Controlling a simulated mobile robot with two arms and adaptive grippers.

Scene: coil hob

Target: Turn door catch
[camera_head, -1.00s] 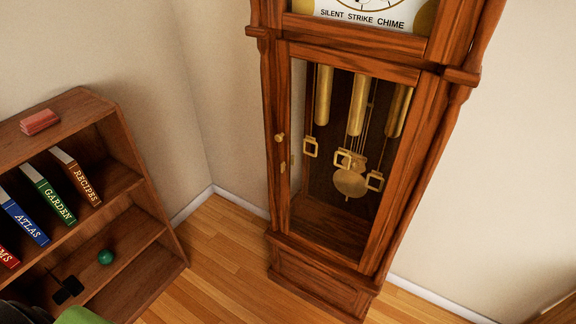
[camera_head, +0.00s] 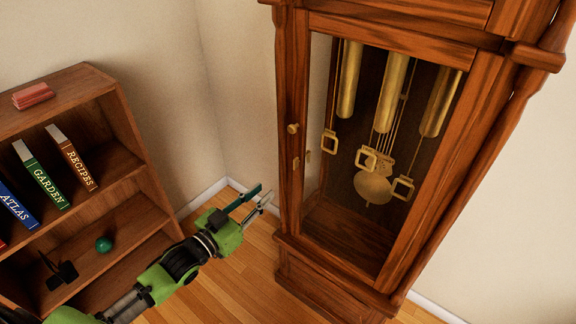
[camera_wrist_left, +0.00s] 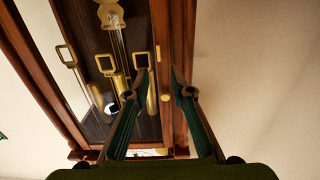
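The tall wooden clock case has a glazed door (camera_head: 385,150). On the door's left frame sit a round brass knob (camera_head: 292,128) and, below it, a small brass piece (camera_head: 295,163); which one is the catch I cannot tell for sure. My left gripper (camera_head: 265,194) is open and empty, left of the case and lower than both. In the left wrist view the door appears upside down. There the brass knob (camera_wrist_left: 165,98) and the small brass piece (camera_wrist_left: 158,54) show between the spread fingers (camera_wrist_left: 160,76), with a gap to the case. My right gripper is not seen.
A wooden bookshelf (camera_head: 125,150) stands at the left with several books, a green ball (camera_head: 103,244) and a red item (camera_head: 33,95) on top. Brass weights and a pendulum (camera_head: 373,188) hang behind the glass. Wooden floor lies between shelf and clock.

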